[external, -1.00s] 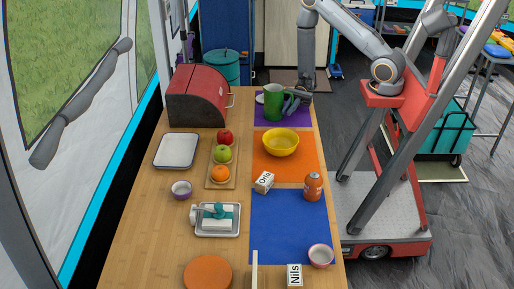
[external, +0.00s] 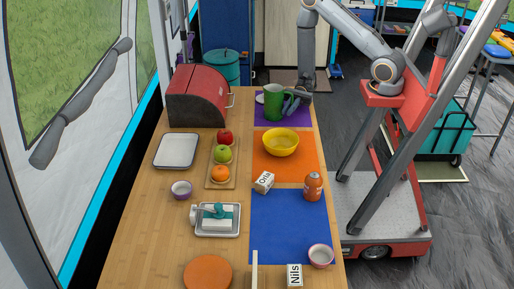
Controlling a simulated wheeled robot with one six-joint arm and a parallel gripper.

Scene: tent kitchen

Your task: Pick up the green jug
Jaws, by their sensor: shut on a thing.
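The green jug (external: 273,103) stands upright at the far end of the table, on the purple mat (external: 262,122). Its handle side faces right, toward my arm. My gripper (external: 291,103) is at the jug's right side, low over the mat, and is shut on the jug, at its handle side. The fingertips are small and partly merge with the handle, so the exact contact is hard to see. I cannot see a gap between the jug and the mat.
A yellow bowl (external: 281,143) sits on the orange mat (external: 264,172) in front of the jug. A red bread bin (external: 197,97) stands to the left.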

